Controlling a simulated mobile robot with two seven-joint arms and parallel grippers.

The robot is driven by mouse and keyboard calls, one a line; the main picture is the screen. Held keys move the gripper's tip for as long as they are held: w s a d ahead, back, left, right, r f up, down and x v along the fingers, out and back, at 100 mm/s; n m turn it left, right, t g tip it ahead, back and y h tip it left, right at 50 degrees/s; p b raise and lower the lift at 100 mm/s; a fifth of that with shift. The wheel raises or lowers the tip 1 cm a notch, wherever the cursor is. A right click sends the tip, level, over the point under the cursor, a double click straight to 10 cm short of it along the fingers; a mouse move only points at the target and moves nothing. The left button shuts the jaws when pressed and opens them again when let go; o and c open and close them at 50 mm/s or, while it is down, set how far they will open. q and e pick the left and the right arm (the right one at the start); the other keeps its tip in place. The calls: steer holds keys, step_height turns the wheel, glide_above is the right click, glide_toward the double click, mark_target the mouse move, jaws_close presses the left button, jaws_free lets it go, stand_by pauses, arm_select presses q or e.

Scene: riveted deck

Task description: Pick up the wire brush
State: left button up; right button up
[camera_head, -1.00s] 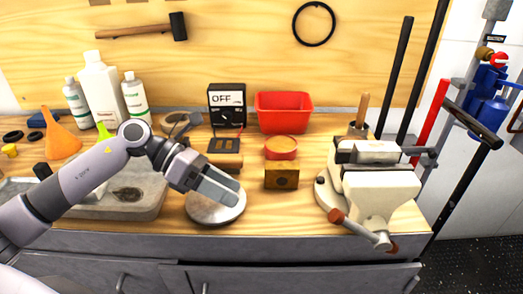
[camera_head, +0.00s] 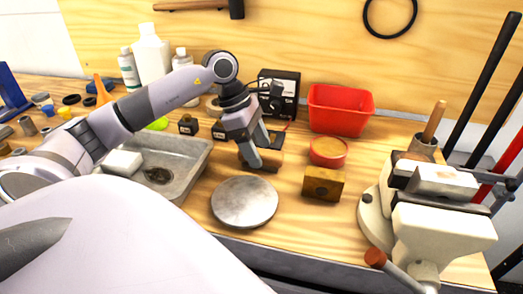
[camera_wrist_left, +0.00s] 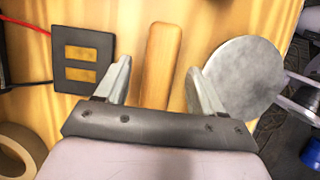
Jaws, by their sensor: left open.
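The wire brush (camera_head: 262,164) lies on the wooden bench top, between the black meter and the round grey disc. In the head view my left gripper (camera_head: 257,154) is right over it and hides part of it. In the left wrist view its plain wooden upper side (camera_wrist_left: 161,52) runs between the two fingers of my left gripper (camera_wrist_left: 159,68). The fingers are open, one on each side, with a gap to the wood on both sides. No bristles show. My right gripper is not in view.
The grey disc (camera_head: 244,203) lies close in front of the brush. A dark plate with two yellow bars (camera_wrist_left: 85,62) is beside it. A wooden block (camera_head: 323,184), a round red tin (camera_head: 328,151), a red bin (camera_head: 340,110) and a vise (camera_head: 440,230) stand to the right.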

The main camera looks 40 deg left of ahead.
arm_select(q)
steer(key=shift+x, duration=0.9)
steer(key=shift+w+f+b, duration=0.1)
steer(key=shift+f+b, duration=0.05)
steer(key=shift+b, duration=0.15)
steer(key=c, duration=1.1)
